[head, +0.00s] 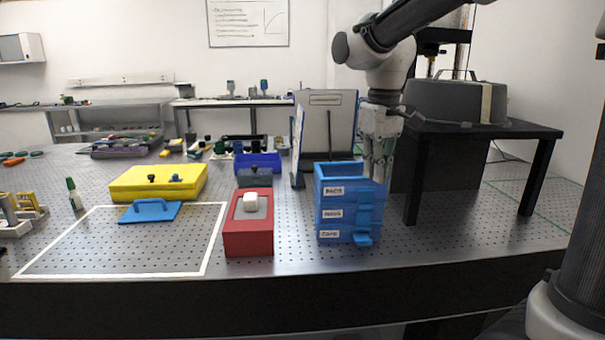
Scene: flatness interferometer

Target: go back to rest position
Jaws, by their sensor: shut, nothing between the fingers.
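My gripper (378,176) points down just above the right part of a blue labelled drawer box (337,222). It is shut and holds nothing. My arm comes in from the upper right. The box has three white labels on its front, and a blue handle-like piece stands out at its right side. I cannot tell whether the fingertips touch the box or hang behind its rim.
A red box (248,238) with a white block (250,202) stands left of the blue box. A yellow case (158,183) and a blue lid (150,212) lie farther left. A black stand (480,130) with a grey instrument is close on the right. The front-left outlined area is mostly bare.

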